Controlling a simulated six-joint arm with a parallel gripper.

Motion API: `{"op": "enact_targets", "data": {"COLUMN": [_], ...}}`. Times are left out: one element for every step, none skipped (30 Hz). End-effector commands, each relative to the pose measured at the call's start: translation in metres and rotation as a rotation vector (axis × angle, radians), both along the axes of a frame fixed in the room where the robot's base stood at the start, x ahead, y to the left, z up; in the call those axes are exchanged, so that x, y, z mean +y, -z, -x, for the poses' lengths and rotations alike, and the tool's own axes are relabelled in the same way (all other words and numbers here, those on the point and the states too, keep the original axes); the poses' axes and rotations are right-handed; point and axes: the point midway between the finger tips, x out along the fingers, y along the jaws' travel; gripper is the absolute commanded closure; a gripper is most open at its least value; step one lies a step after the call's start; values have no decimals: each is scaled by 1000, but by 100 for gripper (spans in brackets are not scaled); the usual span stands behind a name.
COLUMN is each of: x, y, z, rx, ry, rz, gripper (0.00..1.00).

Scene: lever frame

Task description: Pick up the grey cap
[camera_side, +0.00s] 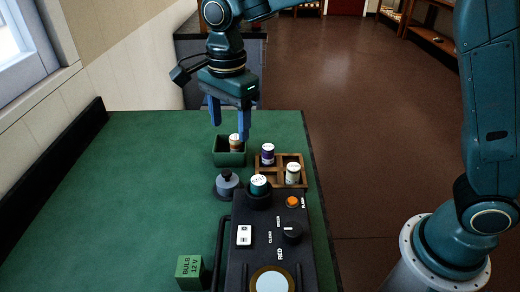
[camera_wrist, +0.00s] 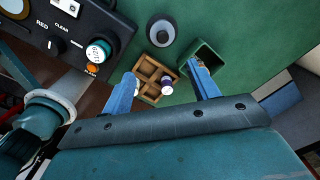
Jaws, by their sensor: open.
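The grey cap (camera_side: 227,184), a round piece with a darker knob on top, stands on the green table left of the black control box. In the wrist view the grey cap (camera_wrist: 162,32) shows from above, beyond the fingers, with a dark centre. My gripper (camera_side: 230,130) is open with its blue fingers pointing down. It is above and behind the cap, near the green bin, and touches nothing that I can make out. In the wrist view the gripper (camera_wrist: 161,75) has its fingertips wide apart, with nothing seen held between them.
The green bin (camera_side: 230,158) holds a brown-banded canister (camera_side: 236,142). A wooden divided tray (camera_side: 281,160) holds purple (camera_side: 268,153) and pale (camera_side: 292,173) canisters. A green-banded canister (camera_side: 259,185) sits on the control box (camera_side: 262,225). A green bulb box (camera_side: 190,270) stands front left. The table's left is clear.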

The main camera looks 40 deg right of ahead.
Motion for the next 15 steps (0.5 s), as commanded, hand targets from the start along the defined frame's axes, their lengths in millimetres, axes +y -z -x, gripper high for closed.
{"op": "enact_targets", "data": {"x": [6, 8, 10, 12, 13, 14, 15, 15, 15, 15, 15, 15, 15, 15, 15], "y": [6, 8, 10, 12, 13, 13, 14, 14, 14, 14, 14, 15, 16, 17, 19], "z": [-3, -5, -6, -7, -8, -9, -9, -9, -9, -9, -9, -9, -9, -9, -9], "rx": [10, 12, 17, 20, 21, 23, 23, 24, 24, 24, 24, 24, 24, 25, 25], "ry": [24, 39, 55, 66, 73, 80, 84, 86, 88, 88, 88, 87, 87, 87, 87], "rz": [3, 4, 6, 7, 7, 8, 8, 9, 9, 9, 9, 9, 9, 9, 9], "gripper": [40, 40, 40, 40, 40, 40, 40, 40, 40, 40, 40, 40, 40, 40, 40]}}
